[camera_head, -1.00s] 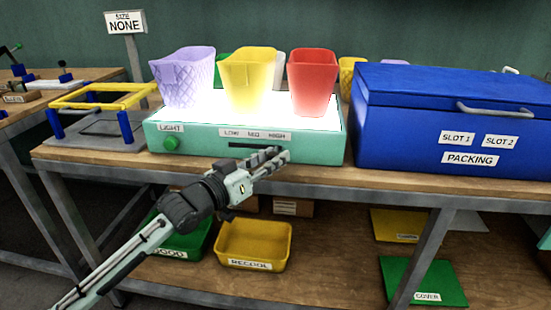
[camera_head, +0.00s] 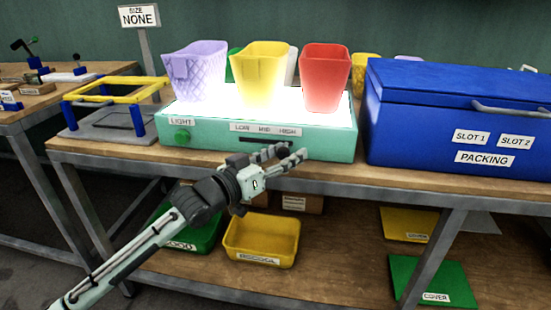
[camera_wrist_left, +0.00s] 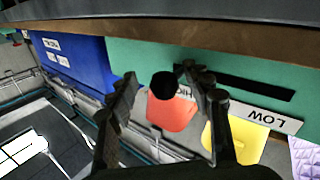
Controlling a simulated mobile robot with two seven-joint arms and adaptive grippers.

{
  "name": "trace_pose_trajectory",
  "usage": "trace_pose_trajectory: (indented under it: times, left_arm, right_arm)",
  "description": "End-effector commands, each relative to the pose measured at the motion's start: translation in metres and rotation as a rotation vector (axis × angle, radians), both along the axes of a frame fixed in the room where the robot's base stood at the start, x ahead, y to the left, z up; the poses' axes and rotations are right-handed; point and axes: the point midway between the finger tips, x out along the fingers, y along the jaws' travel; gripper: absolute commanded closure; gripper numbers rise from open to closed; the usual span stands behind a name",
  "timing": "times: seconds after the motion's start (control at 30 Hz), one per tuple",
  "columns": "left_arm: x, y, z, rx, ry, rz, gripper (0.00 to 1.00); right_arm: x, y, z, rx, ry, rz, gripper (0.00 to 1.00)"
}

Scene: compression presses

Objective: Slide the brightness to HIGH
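The light box (camera_head: 330,150) is a green box with a glowing white top. Its front has a dark slider slot (camera_head: 255,141) under a LOW, MID, HIGH label (camera_head: 265,129). In the left wrist view, the slot (camera_wrist_left: 245,85) is seen upside down, and a round black knob (camera_wrist_left: 163,85) sits at its HIGH end. My left gripper (camera_head: 285,153) is in front of the HIGH end, with fingers apart. In the wrist view, the knob appears between the open fingers (camera_wrist_left: 165,100); contact cannot be told. In the head view, the knob is not distinguishable. My right gripper is not in view.
Purple (camera_head: 193,78), yellow (camera_head: 262,75) and red (camera_head: 325,78) cups stand on the glowing top. A blue packing box (camera_head: 430,135) is close on the right. A yellow-topped frame (camera_head: 115,92) stands left. A yellow bin (camera_head: 262,242) is on the lower shelf.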

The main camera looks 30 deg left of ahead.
Motion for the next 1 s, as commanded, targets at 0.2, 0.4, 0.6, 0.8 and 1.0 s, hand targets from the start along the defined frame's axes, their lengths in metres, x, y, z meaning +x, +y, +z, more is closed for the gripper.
trace_pose_trajectory:
  times: [0.2, 0.4, 0.6, 0.8, 1.0]
  left_arm:
    - [-0.03, 0.008, -0.002, 0.002, 0.004, -0.002, 0.53]
    - [-0.067, 0.021, -0.003, 0.001, 0.005, -0.001, 0.53]
    - [-0.096, 0.03, -0.002, 0.001, 0.004, -0.001, 0.53]
    - [-0.109, 0.034, 0.0, -0.001, 0.0, -0.002, 0.53]
    - [-0.112, 0.035, 0.001, -0.001, -0.002, -0.002, 0.53]
  right_arm:
    - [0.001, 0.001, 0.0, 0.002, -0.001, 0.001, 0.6]
    - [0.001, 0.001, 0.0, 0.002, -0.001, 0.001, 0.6]
    - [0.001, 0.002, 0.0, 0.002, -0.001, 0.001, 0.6]
    - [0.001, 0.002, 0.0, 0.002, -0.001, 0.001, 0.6]
    - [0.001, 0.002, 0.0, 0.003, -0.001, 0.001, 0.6]
